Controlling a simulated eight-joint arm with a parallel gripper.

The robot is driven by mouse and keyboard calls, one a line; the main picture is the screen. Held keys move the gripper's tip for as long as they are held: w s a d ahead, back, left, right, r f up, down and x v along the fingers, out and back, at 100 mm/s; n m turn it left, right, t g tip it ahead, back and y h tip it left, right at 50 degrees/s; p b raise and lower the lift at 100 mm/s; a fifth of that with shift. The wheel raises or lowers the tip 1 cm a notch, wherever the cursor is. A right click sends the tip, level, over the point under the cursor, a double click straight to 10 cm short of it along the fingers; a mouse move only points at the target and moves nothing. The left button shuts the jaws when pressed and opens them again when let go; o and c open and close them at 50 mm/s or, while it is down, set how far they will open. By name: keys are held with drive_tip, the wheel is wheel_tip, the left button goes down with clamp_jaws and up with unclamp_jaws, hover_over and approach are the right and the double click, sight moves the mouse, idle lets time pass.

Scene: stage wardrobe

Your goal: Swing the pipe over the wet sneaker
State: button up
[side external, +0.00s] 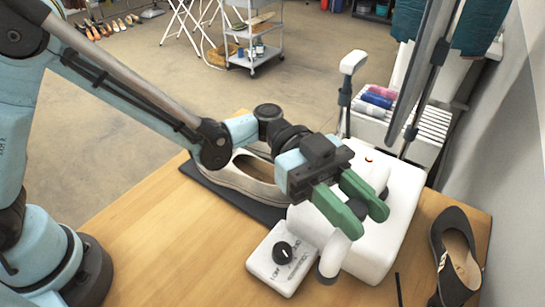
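A white machine (385,235) stands on the wooden table. A short white pipe (338,252) with a grey end ring shows at its front, pointing toward the lower left; its upper part is hidden by my gripper. My gripper (366,219) has green fingers spread apart just above the pipe and machine. White surface shows between them; I cannot tell whether they touch the pipe. I cannot tell which shoe is wet.
A control box with a black knob (282,253) sits left of the pipe. The beige shoe lies on a black mat (200,178). A dark thin stick (398,289) lies near the front. A rack with rolled cloths (378,97) and poles stands behind. The table's front left is clear.

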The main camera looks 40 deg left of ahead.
drive_tip(key=shift+r, duration=0.1)
clamp_jaws()
drive_tip(key=shift+w+a+m+g+y, duration=0.2)
drive_tip(key=shift+a+m+g+y, duration=0.55)
drive_tip(key=shift+a+g, duration=0.25)
drive_tip(key=shift+w+a+m+g+y, duration=0.25)
drive_tip(key=shift+a+m+g+y, duration=0.35)
drive_tip(key=shift+a+m+g, duration=0.35)
drive_tip(key=shift+w+a+m+g+y, duration=0.2)
drive_tip(key=shift+a+m+g+y, duration=0.5)
drive_tip(key=shift+a+g, duration=0.35)
drive_tip(key=shift+d, duration=0.1)
drive_tip(key=o, duration=0.7)
unclamp_jaws()
drive_tip(key=shift+r, duration=0.1)
drive_tip(key=s+d+r, duration=0.1)
drive_tip(key=s+r, duration=0.6)
drive_tip(key=s+d+r, duration=0.1)
drive_tip(key=s+r, duration=0.2)
drive_tip(key=s, duration=0.1)
drive_tip(key=shift+s+d+r, duration=0.2)
drive_tip(key=shift+d+r, duration=0.1)
drive_tip(key=shift+r, duration=0.1)
